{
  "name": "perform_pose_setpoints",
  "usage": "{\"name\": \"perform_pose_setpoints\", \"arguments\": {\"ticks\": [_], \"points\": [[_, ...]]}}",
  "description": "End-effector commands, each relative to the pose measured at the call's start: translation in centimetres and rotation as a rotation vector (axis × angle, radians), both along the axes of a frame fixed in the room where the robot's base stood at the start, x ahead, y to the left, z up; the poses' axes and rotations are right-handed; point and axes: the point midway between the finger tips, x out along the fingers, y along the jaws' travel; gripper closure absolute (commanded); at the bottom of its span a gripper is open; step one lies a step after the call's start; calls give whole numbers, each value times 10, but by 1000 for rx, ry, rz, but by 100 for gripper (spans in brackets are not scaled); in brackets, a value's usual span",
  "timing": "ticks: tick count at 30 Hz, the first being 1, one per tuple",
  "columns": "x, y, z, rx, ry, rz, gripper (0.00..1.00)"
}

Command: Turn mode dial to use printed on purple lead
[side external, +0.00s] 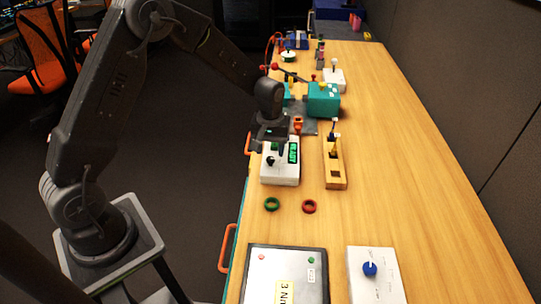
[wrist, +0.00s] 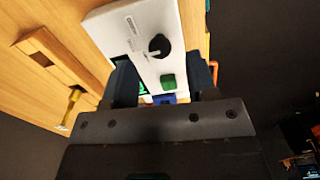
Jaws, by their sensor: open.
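A white panel (side external: 375,285) with a blue dial (side external: 370,268) and small printed marks around it lies at the front right of the table; its text is too small to read. I cannot make out a purple lead in either view. My gripper (side external: 272,138) hangs over another white box (side external: 280,175) with a black knob and a lit green display. In the wrist view my open fingers (wrist: 161,85) straddle that box's near end, with a green button (wrist: 168,82) between them and the black knob (wrist: 160,45) beyond. I cannot tell if they touch the box.
A wooden block (side external: 335,170) with a yellow-handled tool stands right of the white box. A green ring (side external: 272,204) and a red ring (side external: 309,206) lie in front. A grey panel (side external: 250,285) is at the front left. Teal boxes (side external: 323,99) stand behind. The table's right side is clear.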

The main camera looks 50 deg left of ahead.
Motion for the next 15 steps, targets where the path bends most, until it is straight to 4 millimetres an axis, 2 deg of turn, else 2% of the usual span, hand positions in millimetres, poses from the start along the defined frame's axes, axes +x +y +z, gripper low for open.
{"name": "perform_pose_setpoints", "arguments": {"ticks": [3,6,15], "points": [[-1,0,-18,0,4,0,48],[0,0,-26,0,1,0,48],[0,0,-31,0,0,0,48]]}}
